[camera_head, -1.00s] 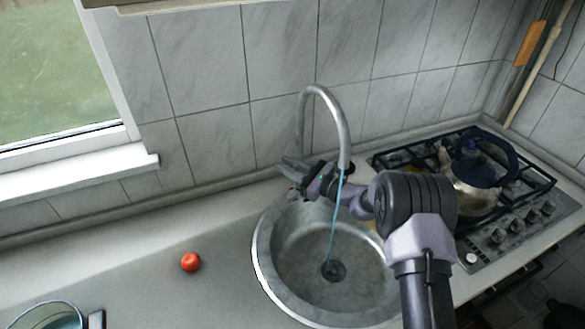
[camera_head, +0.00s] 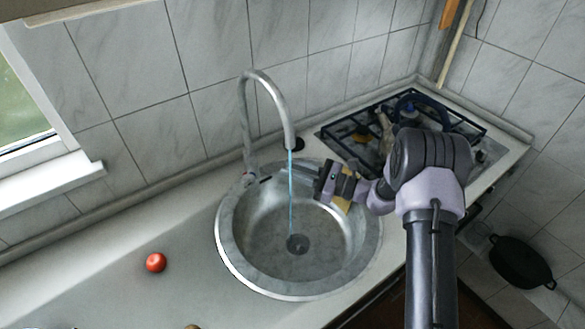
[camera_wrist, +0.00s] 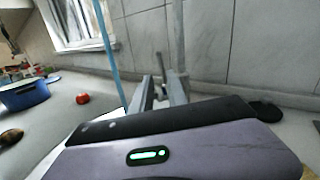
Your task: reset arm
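My gripper (camera_head: 295,168) is over the far right side of the round sink (camera_head: 228,245), just right of and behind the tap's spout. In the wrist view its two fingers (camera_wrist: 159,92) stand apart with nothing held between them. The curved metal tap (camera_head: 245,110) rises behind the sink; in the wrist view its pipe (camera_wrist: 178,40) stands beyond the fingers. A thin blue stream of water (camera_head: 290,195) runs from the spout into the sink. The wrist body covers part of the sink's right rim.
A tomato (camera_head: 156,262) lies on the counter left of the sink. A blue pot (camera_wrist: 25,95) shows in the wrist view. A gas stove (camera_head: 335,135) with a kettle, partly hidden by my arm, is at the right. A black pot (camera_head: 520,262) is low at right.

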